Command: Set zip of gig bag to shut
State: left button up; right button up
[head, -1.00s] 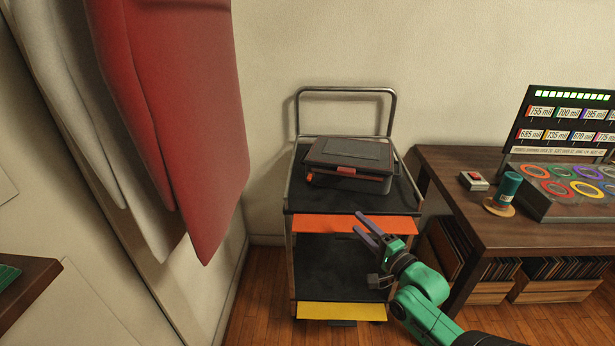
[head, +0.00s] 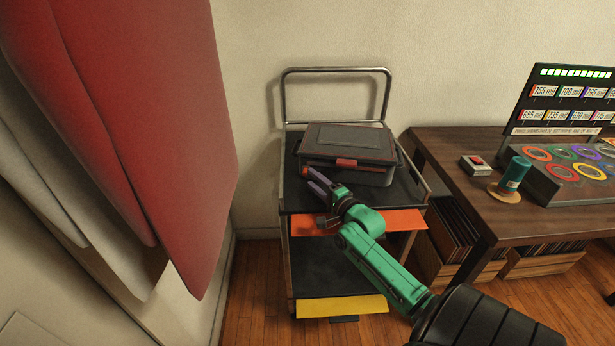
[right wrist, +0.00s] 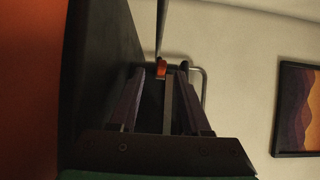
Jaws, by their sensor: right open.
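The gig bag (head: 345,150) is a dark grey case with a flat lid, lying on the cart's top shelf. A red tab (head: 346,163) is at the middle of its front. A small orange piece, which looks like the zip pull (head: 305,172), is at its front left corner. My right gripper (head: 312,180) is open and empty, its purple fingers close to that corner. In the right wrist view the orange pull (right wrist: 162,68) shows between and just beyond the fingertips (right wrist: 161,78). I cannot tell whether they touch. The left gripper is not in view.
The bag stands on a metal cart (head: 300,203) with a tube handle (head: 335,70) behind. A red hanging cloth (head: 165,130) fills the left. A wooden desk (head: 480,215) at right bears a red button box (head: 475,165), a teal cylinder (head: 513,175) and a ring panel.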

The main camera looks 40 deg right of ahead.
aim_at(305, 171)
jog(key=w, duration=0.3)
jog(key=shift+w+d, duration=0.15)
jog(key=shift+w, duration=0.1)
jog(key=shift+r, duration=0.1)
grip_shut()
dwell(1.1)
